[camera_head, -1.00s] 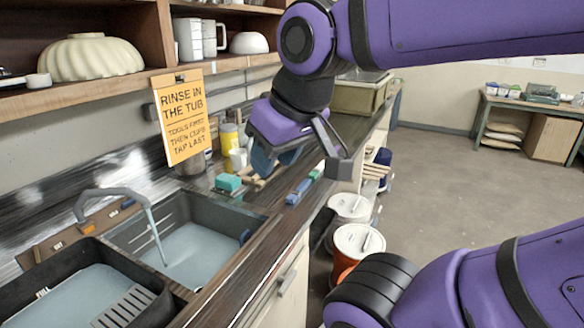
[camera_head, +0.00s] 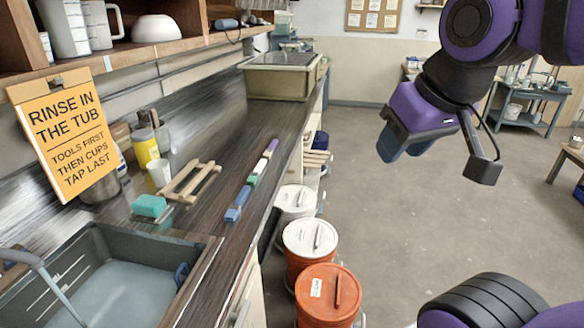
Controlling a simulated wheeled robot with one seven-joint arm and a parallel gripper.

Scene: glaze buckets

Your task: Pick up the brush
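My gripper (camera_head: 403,150) hangs in the air at the upper right, over the floor and well right of the counter. No thing is plainly recognizable as the brush. A thin reddish-brown stick-like piece (camera_head: 338,292) lies on the lid of the front orange bucket (camera_head: 318,315). A similar pale piece (camera_head: 318,236) lies on the white lid of the bucket behind it (camera_head: 300,240). I cannot tell whether either is a brush. My gripper touches none of these.
The counter (camera_head: 225,160) runs along the left, with a sink (camera_head: 120,290), a teal sponge (camera_head: 149,206), a wooden rack (camera_head: 190,182), a yellow bottle (camera_head: 147,148) and colored blocks (camera_head: 238,205) near its edge. A third bucket (camera_head: 294,198) stands further back.

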